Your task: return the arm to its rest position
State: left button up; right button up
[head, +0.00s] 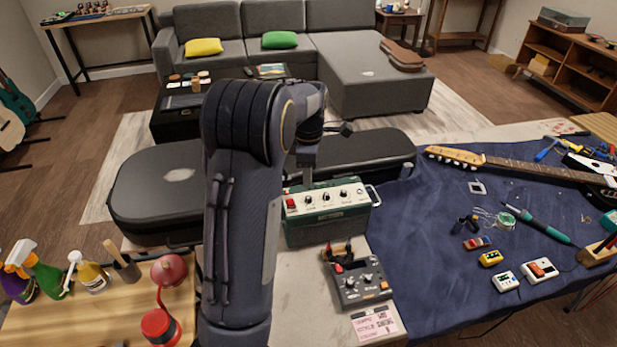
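My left arm rises from the bottom of the head view, bends at the top and turns down on its far side. My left gripper (307,156) is small, dark and seen past the wrist, just above and behind the green amplifier (327,212). Its fingers are mostly hidden, so I cannot tell whether they are open or hold anything. My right arm and gripper are not in the view.
A black guitar case (155,190) lies behind my arm. A pedal (360,283) stands before the amplifier. A guitar neck (520,166) and several tools lie on the blue cloth (420,235). Spray bottles (45,272) and a red lamp-like object (161,325) stand at left.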

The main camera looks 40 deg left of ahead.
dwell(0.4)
pick_arm(q)
jog(key=s+d+r+m+t+h, duration=0.2)
jog(key=s+d+r+m, duration=0.2)
jog(key=s+d+m, duration=0.3)
jog(key=s+d+r+m+t+h, duration=0.2)
jog(key=s+d+r+m, duration=0.2)
jog(key=s+d+m, duration=0.3)
jog(key=s+d+f+m+t, duration=0.1)
jog(key=s+d+f+m, duration=0.1)
jog(key=s+d+m, duration=0.4)
jog(key=s+m, duration=0.2)
jog(key=s, duration=0.3)
jog(key=shift+s+f+m+t, duration=0.25)
jog(key=shift+f+m+t, duration=0.05)
jog(key=shift+f+m, duration=0.1)
